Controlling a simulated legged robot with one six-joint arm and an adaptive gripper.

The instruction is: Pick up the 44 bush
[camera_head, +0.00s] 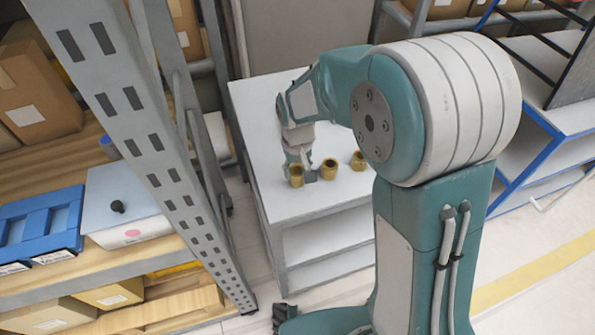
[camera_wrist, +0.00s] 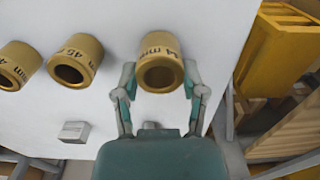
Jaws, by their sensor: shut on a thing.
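The 44 bush (camera_wrist: 160,62) is a gold-brown hollow cylinder with dark "44 mm" lettering, on the white table (camera_wrist: 120,18). In the wrist view my gripper (camera_wrist: 160,82) has one finger against each side of it. In the head view this bush (camera_head: 296,175) is the leftmost of three in a row, with my gripper (camera_head: 299,158) at it. I cannot tell whether the bush is clear of the table top. A bush marked 45 (camera_wrist: 75,62) stands to its left in the wrist view, and a third bush (camera_wrist: 17,66) is farther left, its number partly cut off.
A small grey block (camera_wrist: 74,131) lies on the table below the 45 bush in the wrist view. A grey metal rack (camera_head: 165,150) with boxes stands close to the left of the table in the head view. A blue-framed shelf (camera_head: 550,150) is at the right.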

